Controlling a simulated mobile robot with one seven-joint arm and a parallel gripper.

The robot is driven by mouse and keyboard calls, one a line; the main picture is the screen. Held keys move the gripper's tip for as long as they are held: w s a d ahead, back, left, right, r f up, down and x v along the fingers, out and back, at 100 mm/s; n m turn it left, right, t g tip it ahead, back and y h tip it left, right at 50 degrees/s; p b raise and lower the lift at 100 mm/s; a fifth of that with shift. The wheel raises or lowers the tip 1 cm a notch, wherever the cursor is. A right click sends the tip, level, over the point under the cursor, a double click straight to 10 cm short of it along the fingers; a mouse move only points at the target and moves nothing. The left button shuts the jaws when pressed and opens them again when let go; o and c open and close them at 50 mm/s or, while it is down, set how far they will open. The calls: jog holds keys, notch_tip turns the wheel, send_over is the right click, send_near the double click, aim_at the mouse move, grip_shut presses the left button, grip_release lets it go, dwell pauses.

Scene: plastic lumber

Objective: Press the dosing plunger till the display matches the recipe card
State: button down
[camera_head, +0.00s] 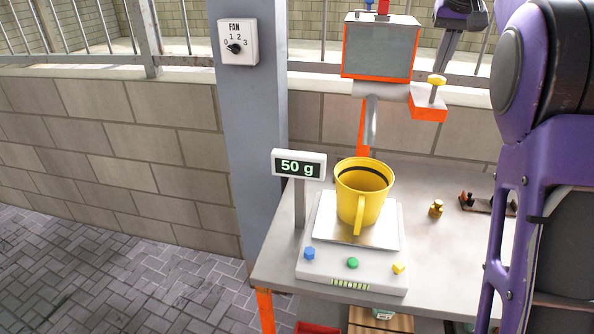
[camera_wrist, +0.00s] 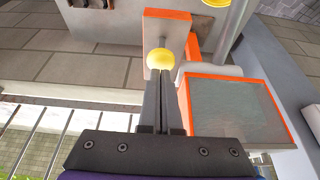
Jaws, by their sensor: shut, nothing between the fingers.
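The plunger's yellow knob (camera_head: 437,80) stands raised on a thin stem above an orange-edged block, at the right of the dosing hopper (camera_head: 378,52). In the wrist view the knob (camera_wrist: 160,58) lies just past the tips of my gripper (camera_wrist: 163,82), whose fingers are shut with nothing between them. I cannot tell whether they touch it. The display (camera_head: 299,166) reads 50 g. A yellow cup (camera_head: 362,200) stands upright on the scale (camera_head: 352,262), under the dispenser spout (camera_head: 371,122). No recipe card can be made out in either view.
A small brass weight (camera_head: 436,208) and a dark-and-copper item (camera_head: 487,204) lie on the table (camera_head: 280,262), right of the scale. A grey post (camera_head: 253,130) with a fan dial (camera_head: 237,43) stands at the left. My arm covers the right side of the head view.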

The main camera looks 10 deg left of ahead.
jog(key=shift+f+b, duration=0.75)
jog(key=shift+f, duration=0.4)
notch_tip(320, 180, up, 6)
jog(key=p, duration=0.5)
jog(key=shift+f+p, duration=0.1)
jog(key=shift+p, duration=0.3)
jog(key=shift+d, duration=0.1)
dwell(1.8)
